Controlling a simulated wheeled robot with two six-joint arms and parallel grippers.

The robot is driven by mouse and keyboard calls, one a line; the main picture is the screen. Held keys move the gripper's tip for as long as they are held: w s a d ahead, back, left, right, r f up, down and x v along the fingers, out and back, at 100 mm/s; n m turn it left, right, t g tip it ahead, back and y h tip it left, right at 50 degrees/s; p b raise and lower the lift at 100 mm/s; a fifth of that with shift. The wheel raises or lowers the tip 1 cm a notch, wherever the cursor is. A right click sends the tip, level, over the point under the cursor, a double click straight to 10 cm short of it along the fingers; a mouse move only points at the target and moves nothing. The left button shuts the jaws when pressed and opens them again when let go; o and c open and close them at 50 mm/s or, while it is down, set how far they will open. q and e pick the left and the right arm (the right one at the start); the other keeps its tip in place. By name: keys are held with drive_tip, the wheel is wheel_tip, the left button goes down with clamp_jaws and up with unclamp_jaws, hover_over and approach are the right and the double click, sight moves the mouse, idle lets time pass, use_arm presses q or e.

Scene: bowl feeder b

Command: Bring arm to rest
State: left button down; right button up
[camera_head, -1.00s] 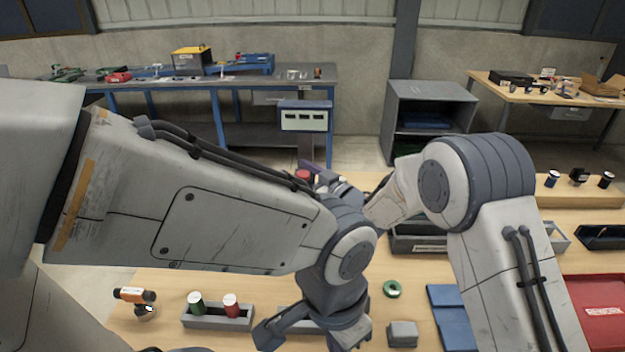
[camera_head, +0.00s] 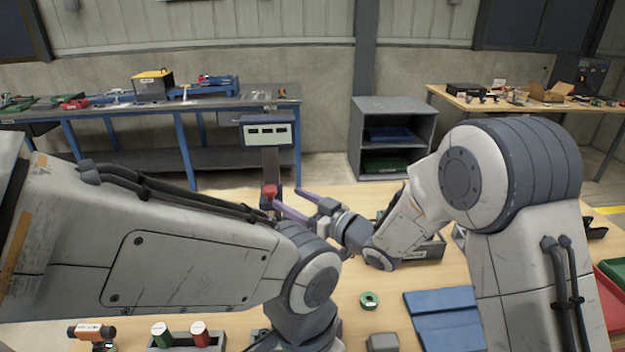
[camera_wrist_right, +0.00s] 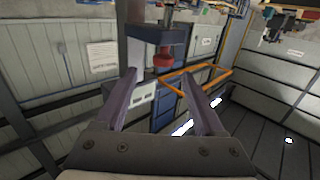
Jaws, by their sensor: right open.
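My right gripper (camera_head: 288,198) reaches in from the right, past my left forearm, with its two purple-grey fingers apart and nothing between them. In the right wrist view the same fingers (camera_wrist_right: 158,73) are spread and empty. A red knob (camera_head: 269,191) on a dark blue post shows just left of the fingertips; in the wrist view the knob (camera_wrist_right: 163,61) appears beyond and between the tips. I cannot tell how far off it is. My left arm crosses the lower left; its wrist (camera_head: 305,310) hangs at the bottom edge and its fingers are not clearly seen.
On the wooden table are a green ring (camera_head: 369,300), a blue folder-like plate (camera_head: 442,315), a grey block (camera_head: 382,342), a grey holder with green (camera_head: 161,334) and red (camera_head: 200,333) spools, and an orange-black cylinder (camera_head: 91,332). A dark bin (camera_head: 425,249) stands behind my right wrist.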

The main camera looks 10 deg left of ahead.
drive_tip(key=s+d+f+m+g+h, duration=0.1)
drive_tip(key=s+d+f+g+h, duration=0.1)
drive_tip(key=s+d, duration=0.5)
drive_tip(key=s+d+f+m+g+h, duration=0.1)
drive_tip(key=s+d+g+h, duration=0.3)
drive_tip(key=s, duration=1)
drive_tip(key=s+d+f+m+g+h, duration=0.2)
drive_tip(key=s+d+g+h, duration=0.1)
drive_tip(key=s+d+h, duration=0.5)
drive_tip(key=s+d, duration=0.1)
drive_tip(key=s, duration=0.2)
drive_tip(key=shift+s+d+f+m, duration=0.25)
drive_tip(key=shift+d+f+m, duration=0.05)
drive_tip(key=shift+f, duration=0.05)
